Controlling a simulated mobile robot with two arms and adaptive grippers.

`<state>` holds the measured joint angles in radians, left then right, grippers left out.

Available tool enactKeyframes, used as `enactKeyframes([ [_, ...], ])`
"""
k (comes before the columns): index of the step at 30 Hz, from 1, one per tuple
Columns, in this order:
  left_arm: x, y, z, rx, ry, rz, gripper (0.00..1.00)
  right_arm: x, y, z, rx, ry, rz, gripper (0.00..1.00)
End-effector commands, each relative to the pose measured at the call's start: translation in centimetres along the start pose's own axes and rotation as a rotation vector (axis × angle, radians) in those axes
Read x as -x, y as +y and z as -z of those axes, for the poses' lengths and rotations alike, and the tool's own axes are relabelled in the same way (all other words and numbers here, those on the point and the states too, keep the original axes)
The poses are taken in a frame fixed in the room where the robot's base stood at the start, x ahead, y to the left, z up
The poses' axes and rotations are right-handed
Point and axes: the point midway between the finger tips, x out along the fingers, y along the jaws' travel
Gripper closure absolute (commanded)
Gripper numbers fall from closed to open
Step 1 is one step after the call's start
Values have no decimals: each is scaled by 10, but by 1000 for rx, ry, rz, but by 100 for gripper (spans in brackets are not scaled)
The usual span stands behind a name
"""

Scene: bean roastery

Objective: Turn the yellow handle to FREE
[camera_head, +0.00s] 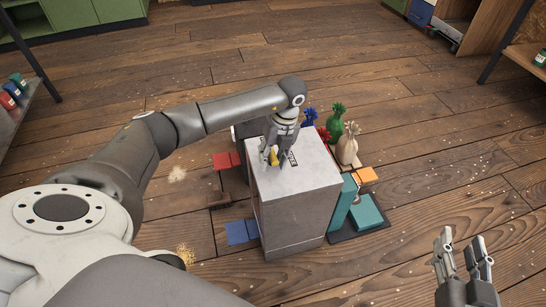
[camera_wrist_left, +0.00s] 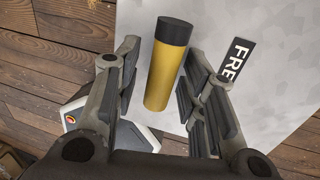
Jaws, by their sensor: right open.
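The yellow handle (camera_wrist_left: 170,72), a cylinder with a black end, shows large in the left wrist view above a grey box top (camera_wrist_left: 262,108). In the head view a small yellow part of the handle (camera_head: 274,158) shows at my left gripper (camera_head: 270,154). In the left wrist view my left gripper (camera_wrist_left: 162,82) is open, its fingers on either side of the handle, with a clear gap on the left and little gap on the right. A black label reading "FRE" (camera_wrist_left: 236,62) lies right of the handle, its end hidden by a finger. My right gripper (camera_head: 462,254) is open and empty, at the lower right.
The grey box (camera_head: 290,222) stands on the wooden floor.

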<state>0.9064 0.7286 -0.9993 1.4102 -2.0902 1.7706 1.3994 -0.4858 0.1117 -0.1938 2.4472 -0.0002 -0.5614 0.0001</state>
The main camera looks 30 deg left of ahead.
Motion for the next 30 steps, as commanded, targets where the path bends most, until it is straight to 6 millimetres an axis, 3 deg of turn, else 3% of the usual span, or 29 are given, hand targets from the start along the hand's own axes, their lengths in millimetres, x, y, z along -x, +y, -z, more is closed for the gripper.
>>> enactKeyframes([
  [1,0,0,0,0,0,0,72,0,0,0,0,0,0,59],
  [8,0,1,0,1,0,-2,100,0,0,0,0,-1,-1,59],
  [17,0,2,-1,-30,-6,-6,100,1,1,-5,0,-36,-2,59],
  [30,0,9,-2,-326,-65,-12,100,30,11,-72,0,-407,-24,59],
])
